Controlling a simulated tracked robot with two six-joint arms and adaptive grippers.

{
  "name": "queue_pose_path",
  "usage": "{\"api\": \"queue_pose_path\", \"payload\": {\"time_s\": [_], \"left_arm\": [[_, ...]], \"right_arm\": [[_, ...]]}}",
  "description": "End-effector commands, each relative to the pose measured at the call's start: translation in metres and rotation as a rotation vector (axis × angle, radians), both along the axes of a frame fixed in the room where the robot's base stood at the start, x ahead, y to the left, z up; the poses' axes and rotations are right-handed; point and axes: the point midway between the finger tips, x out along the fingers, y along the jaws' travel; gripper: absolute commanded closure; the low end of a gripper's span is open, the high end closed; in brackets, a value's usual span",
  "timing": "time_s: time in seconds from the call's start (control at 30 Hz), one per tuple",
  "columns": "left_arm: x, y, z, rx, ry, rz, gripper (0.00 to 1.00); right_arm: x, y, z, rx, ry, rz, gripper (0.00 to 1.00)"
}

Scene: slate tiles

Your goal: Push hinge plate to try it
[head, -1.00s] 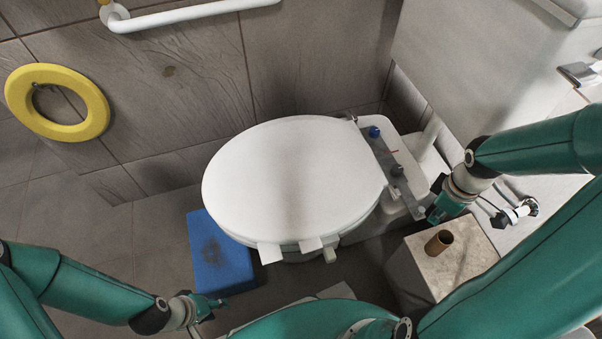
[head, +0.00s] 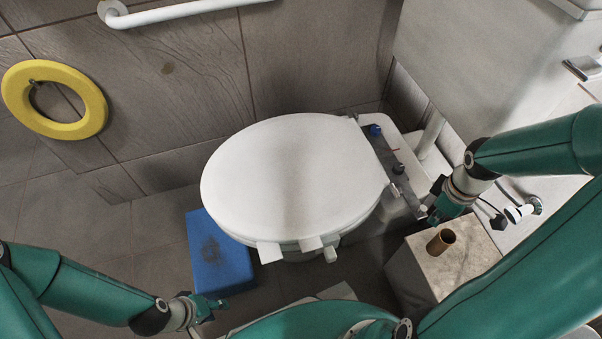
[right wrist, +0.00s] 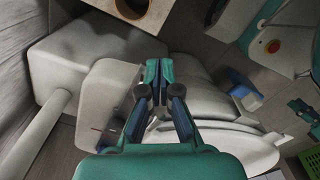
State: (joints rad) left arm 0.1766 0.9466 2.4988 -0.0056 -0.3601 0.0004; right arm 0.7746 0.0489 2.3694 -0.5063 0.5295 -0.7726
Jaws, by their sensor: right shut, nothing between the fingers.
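The hinge plate (head: 405,186) is a narrow grey strip across the rear of the white toilet seat and lid (head: 290,180). A blue knob (head: 375,131) and a dark knob (head: 398,169) sit along it. My right gripper (head: 430,214) is at the plate's near end; I cannot tell whether it touches. In the right wrist view its fingers (right wrist: 152,72) are shut with nothing between them, and they hide part of the hinge area. My left gripper (head: 214,303) is low in front of the blue block, away from the plate; its jaws are too small to read.
The blue block (head: 220,262) stands on the floor left of the toilet. A stone-coloured box (head: 465,262) with a brown tube (head: 440,241) stands near my right arm. A yellow ring (head: 85,130) hangs on the tiled wall, and a white rail (head: 180,14) runs above.

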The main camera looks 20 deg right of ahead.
Motion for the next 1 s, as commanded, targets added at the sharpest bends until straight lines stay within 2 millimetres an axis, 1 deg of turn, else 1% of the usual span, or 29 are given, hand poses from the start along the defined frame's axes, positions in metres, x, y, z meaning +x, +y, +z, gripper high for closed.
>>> {"api": "queue_pose_path", "payload": {"time_s": [0.03,0.8,1.0], "left_arm": [[0.0,0.0,-0.004,0.0,0.0,0.0,0.6],[0.0,0.0,-0.03,0.0,0.0,0.0,0.6],[0.0,0.0,-0.033,0.0,0.0,0.0,0.6]], "right_arm": [[0.0,0.0,-0.004,0.001,0.0,0.0,1.0],[0.0,0.0,-0.035,0.001,0.001,0.0,1.0],[0.0,0.0,-0.038,0.001,0.001,-0.001,1.0]]}}
